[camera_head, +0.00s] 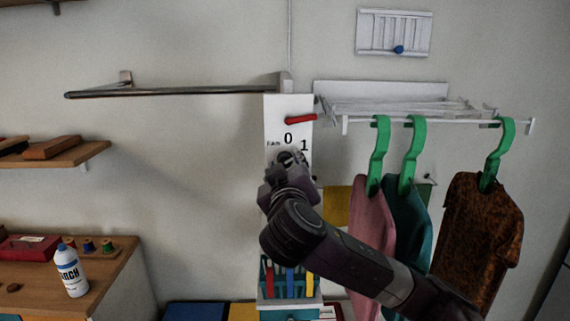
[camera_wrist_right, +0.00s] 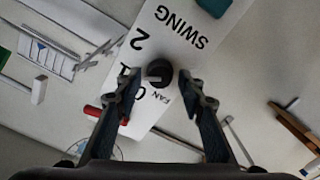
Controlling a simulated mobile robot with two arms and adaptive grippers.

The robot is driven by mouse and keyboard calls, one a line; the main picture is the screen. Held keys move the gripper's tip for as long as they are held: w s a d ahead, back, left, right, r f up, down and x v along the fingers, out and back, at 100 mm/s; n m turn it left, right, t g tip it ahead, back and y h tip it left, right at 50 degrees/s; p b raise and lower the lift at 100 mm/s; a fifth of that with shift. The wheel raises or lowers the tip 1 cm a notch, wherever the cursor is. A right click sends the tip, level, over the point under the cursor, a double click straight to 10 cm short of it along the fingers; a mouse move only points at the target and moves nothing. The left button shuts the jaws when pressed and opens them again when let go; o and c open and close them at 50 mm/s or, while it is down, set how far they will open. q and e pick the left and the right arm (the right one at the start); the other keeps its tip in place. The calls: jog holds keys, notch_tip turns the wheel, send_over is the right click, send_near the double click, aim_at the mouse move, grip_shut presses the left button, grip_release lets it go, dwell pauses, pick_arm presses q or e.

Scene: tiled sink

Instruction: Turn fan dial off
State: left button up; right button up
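The fan panel (camera_head: 275,112) is a white board on the wall, marked FAN, 0 and 1 in the head view. In the right wrist view the same panel (camera_wrist_right: 190,62) also shows 2 and SWING. The black round fan dial (camera_wrist_right: 158,68) shows a pale bar at its near edge; which number it points to I cannot tell. My right gripper (camera_wrist_right: 159,80) is open, one finger on each side of the dial, with gaps visible; contact is not clear. In the head view my right gripper (camera_head: 287,162) hides most of the dial. My left gripper is not in view.
A red lever (camera_head: 300,119) sticks out of the panel above the dial. A drying rack (camera_head: 400,108) with clothes on green hangers (camera_head: 411,155) is at right. A metal rail (camera_head: 180,92) runs at left. Below stands a holder with coloured handles (camera_head: 290,282).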

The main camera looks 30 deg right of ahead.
grip_shut()
jog(key=shift+n, duration=0.3)
jog(key=n+p, duration=0.3)
jog(key=n, duration=0.2)
jog(key=shift+r+n+p, duration=0.1)
jog(key=shift+n+p, duration=0.25)
jog(key=shift+n, duration=0.05)
jog(key=n+p, duration=0.2)
jog(key=n, duration=0.1)
jog(key=shift+a+n, duration=0.1)
jog(key=shift+n, duration=0.3)
jog(key=shift+f+n+p, duration=0.2)
jog(key=shift+n+p, duration=0.55)
jog(key=shift+n, duration=0.05)
jog(key=shift+o, duration=1.4)
grip_release()
